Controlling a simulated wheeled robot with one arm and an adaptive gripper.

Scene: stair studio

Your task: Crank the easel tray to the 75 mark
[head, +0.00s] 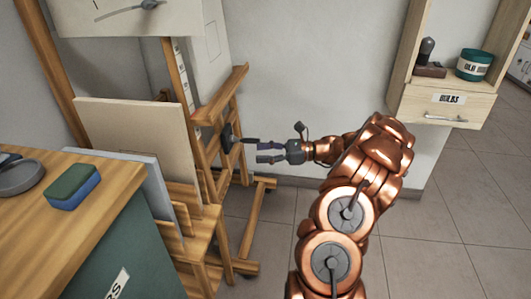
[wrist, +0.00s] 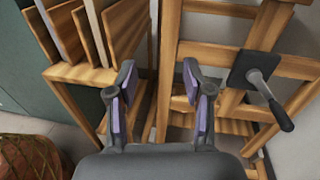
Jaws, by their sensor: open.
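The wooden easel (head: 226,170) stands by the wall, left of my gripper in the head view. Its tray (head: 222,93) is a wooden ledge; the ledge's front is partly out of sight. A pale strip with small marks (head: 186,75) runs up behind it, too small to read. The crank (head: 227,138) is dark, on the easel's side. In the wrist view the crank handle (wrist: 273,102) reaches down right from a black square plate (wrist: 254,69). My gripper (head: 254,149) is open and empty, just right of the crank; in the wrist view (wrist: 158,82) the crank lies right of both fingers, untouched.
A wooden rack (wrist: 80,72) holding upright panels stands left of the easel. A wooden-topped cabinet (head: 75,207) with a blue-green block (head: 73,187) is at the left. Floor is clear right of the easel.

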